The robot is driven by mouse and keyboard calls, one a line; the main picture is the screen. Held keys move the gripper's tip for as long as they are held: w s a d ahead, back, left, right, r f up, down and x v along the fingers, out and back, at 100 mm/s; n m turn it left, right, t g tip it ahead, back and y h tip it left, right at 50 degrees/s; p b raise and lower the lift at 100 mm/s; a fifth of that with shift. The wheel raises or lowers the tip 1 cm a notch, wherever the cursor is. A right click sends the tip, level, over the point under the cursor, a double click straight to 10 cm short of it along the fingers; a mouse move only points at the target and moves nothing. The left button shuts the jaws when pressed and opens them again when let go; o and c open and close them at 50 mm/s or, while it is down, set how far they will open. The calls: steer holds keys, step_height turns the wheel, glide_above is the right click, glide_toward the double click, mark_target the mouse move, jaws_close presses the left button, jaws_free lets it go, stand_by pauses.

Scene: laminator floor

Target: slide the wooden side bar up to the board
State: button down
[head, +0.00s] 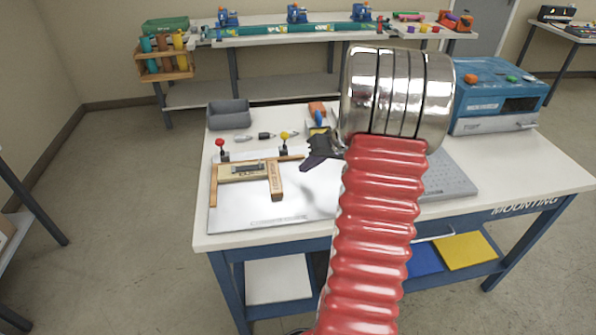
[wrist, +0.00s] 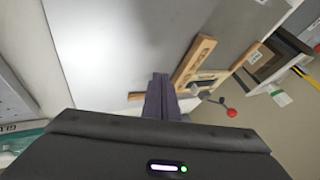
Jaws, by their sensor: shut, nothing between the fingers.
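The wooden side bar (head: 275,182) lies on a silver plate (head: 300,203), at the right end of the pale board (head: 238,172). Any gap between bar and board is too small to judge in the head view. The bar (wrist: 196,60) and part of the board (wrist: 207,79) also show in the wrist view. A dark handle-like piece sits on the board. My gripper (head: 318,160) is right of the bar, apart from it, partly hidden by my red arm. In the wrist view its dark fingers (wrist: 161,93) are together and empty, beside the bar's near end.
A wooden rail (head: 213,187) stands left of the board, another runs behind it. A red-knobbed clamp (head: 220,144) and a yellow-knobbed clamp (head: 284,136) stand behind. A grey bin (head: 229,114) and blue machine (head: 497,95) are further back. The plate's front is clear.

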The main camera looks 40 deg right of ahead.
steer(key=v, duration=0.6)
steer(key=shift+s+r, duration=0.1)
stand_by(0.6)
steer(key=s+f+m, duration=0.1)
steer(key=s+a+f+m+g, duration=0.1)
steer(key=s, duration=0.1)
steer(key=shift+a+f+m, duration=0.25)
steer(key=shift+f+m, duration=0.05)
steer(key=shift+f, duration=0.1)
steer(key=s+a, duration=0.1)
steer(key=a, duration=0.1)
steer(key=a+g, duration=0.1)
steer(key=a, duration=0.1)
steer(key=s+a+g, duration=0.1)
steer(key=a, duration=0.1)
steer(key=shift+s+r+m, duration=0.3)
steer(key=shift+s+r, duration=0.05)
steer(key=s+a+r+n, duration=0.2)
steer(key=a+r+n, duration=0.1)
steer(key=a, duration=0.7)
steer(key=s+a+r+n+t+h, duration=0.1)
steer(key=s+a+r+n, duration=0.2)
steer(key=a, duration=0.8)
steer(key=s+a+r+n+h, duration=0.1)
steer(key=a+r, duration=0.4)
steer(key=a, duration=0.6)
steer(key=shift+s+r+n+t, duration=0.3)
steer(key=shift+s+r+n, duration=0.1)
steer(key=shift+s+n, duration=0.55)
